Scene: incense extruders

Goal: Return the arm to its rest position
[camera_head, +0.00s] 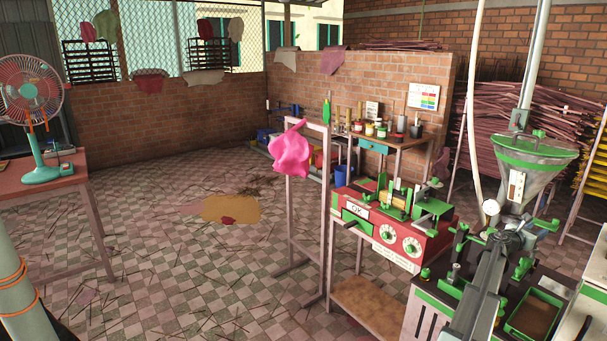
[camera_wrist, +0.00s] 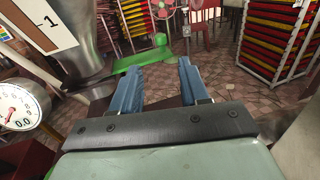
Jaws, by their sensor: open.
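My gripper (camera_wrist: 158,80) shows in the wrist view with two blue fingers spread apart. Nothing is visible between the fingertips. Its dark mounting bar and pale green housing fill the bottom of that view. A metal hopper (camera_wrist: 85,35) with a number plate stands close by to the left of the fingers, with a green part (camera_wrist: 132,62) just beyond the left finger. I cannot tell whether the fingers touch anything.
In the head view the extruder hopper (camera_head: 534,158) stands at right, beside a red control box (camera_head: 408,240) with dials. A fan (camera_head: 32,95) stands at left. The tiled floor (camera_head: 170,265) has free room. A round gauge (camera_wrist: 18,108) is near in the wrist view.

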